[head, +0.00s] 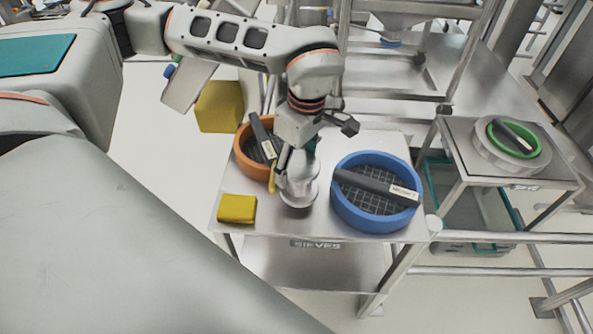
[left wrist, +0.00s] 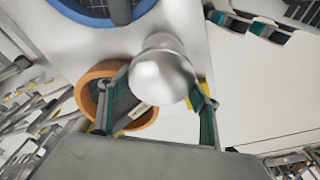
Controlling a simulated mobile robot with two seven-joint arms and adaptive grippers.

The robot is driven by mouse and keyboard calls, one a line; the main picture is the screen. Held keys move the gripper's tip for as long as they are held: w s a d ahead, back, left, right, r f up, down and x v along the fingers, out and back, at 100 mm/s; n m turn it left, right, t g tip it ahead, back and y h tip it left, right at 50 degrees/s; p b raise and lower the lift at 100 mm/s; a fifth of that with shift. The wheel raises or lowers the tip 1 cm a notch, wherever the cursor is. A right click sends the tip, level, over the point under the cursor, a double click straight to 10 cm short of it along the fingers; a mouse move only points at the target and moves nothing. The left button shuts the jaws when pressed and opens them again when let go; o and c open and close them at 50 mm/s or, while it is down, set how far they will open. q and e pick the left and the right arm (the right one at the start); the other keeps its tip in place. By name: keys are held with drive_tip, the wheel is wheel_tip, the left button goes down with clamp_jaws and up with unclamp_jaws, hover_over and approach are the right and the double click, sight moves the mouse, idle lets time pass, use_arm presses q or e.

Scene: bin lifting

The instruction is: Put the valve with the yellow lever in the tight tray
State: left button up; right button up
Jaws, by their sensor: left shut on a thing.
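The valve (head: 299,197) is a silver metal piece with a pale round base, upright on or just above the cart top; I cannot tell whether it touches. A yellow lever (head: 273,178) shows at its left side. My left gripper (head: 290,168) points down and is shut on the valve, partly hiding it. In the left wrist view, the valve's shiny domed end (left wrist: 162,75) sits between the two fingers. Dark pieces with teal pads at that view's top right look like my right gripper (left wrist: 250,26); its opening is unclear. I cannot tell which container is the tight tray.
An orange sieve (head: 237,160) stands close behind left of the valve, and a blue sieve (head: 376,220) close at its right; each holds a dark bar. A yellow block (head: 237,208) lies at front left. A side stand (head: 463,160) at right bears a green ring (head: 494,143).

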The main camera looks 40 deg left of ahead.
use_arm(q)
drive_tip(key=shift+f, duration=1.35)
drive_tip(key=shift+f, duration=0.1)
drive_tip(key=o, duration=2)
drive_tip(key=shift+c, duration=0.2)
